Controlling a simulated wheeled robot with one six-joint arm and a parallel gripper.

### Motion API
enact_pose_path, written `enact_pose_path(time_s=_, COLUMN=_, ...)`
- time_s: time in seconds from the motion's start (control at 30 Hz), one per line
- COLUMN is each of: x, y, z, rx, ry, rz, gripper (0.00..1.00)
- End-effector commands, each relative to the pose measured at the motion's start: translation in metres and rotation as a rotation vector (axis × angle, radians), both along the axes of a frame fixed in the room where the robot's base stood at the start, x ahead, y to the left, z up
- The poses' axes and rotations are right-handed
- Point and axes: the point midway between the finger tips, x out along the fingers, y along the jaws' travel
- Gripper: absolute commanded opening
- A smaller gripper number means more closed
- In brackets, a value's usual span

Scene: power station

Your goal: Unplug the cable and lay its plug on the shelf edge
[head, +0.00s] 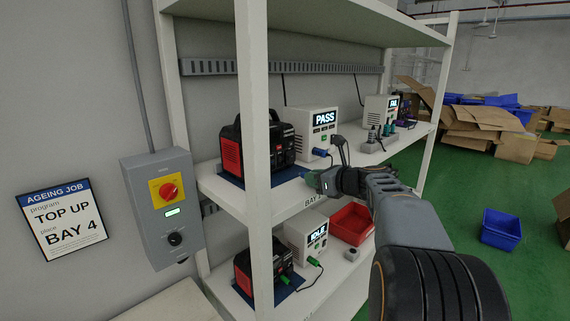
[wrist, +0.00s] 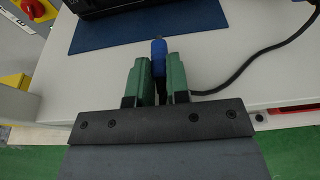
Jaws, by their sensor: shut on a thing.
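My gripper (head: 314,181) is at the front edge of the upper shelf (head: 285,186). In the wrist view its green fingers (wrist: 157,80) are shut on a blue plug (wrist: 158,58), whose tip points toward the blue mat. The plug is apart from the power station. A black cable (wrist: 245,72) runs from beside the fingers to the right across the shelf. I cannot tell whether the plug touches the shelf. The black and red power station (head: 258,147) stands on a blue mat (wrist: 150,28). The white box showing PASS (head: 312,128) stands right of it, with a blue connector (head: 320,152) at its front.
A shelf upright (head: 256,220) stands left of my gripper. The lower shelf holds another power station (head: 255,272), a white box showing IDLE (head: 308,242) and a red bin (head: 350,225). A grey switch box (head: 163,210) is on the wall. Several small connectors stand farther right.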

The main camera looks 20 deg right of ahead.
Motion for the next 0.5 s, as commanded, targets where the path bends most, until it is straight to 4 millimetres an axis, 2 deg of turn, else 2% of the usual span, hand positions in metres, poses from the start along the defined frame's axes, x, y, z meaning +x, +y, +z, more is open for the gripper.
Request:
enact_pose_path(time_s=0.3, x=0.0001, y=-0.0001, z=-0.0092, rx=0.001, ry=0.000, rz=0.000, gripper=0.00)
enact_pose_path(time_s=0.33, x=0.0001, y=0.0000, z=-0.0083, rx=0.000, ry=0.000, rz=0.000, gripper=0.18)
enact_pose_path(time_s=0.5, x=0.0001, y=-0.0001, z=-0.0080, rx=0.000, ry=0.000, rz=0.000, gripper=0.34)
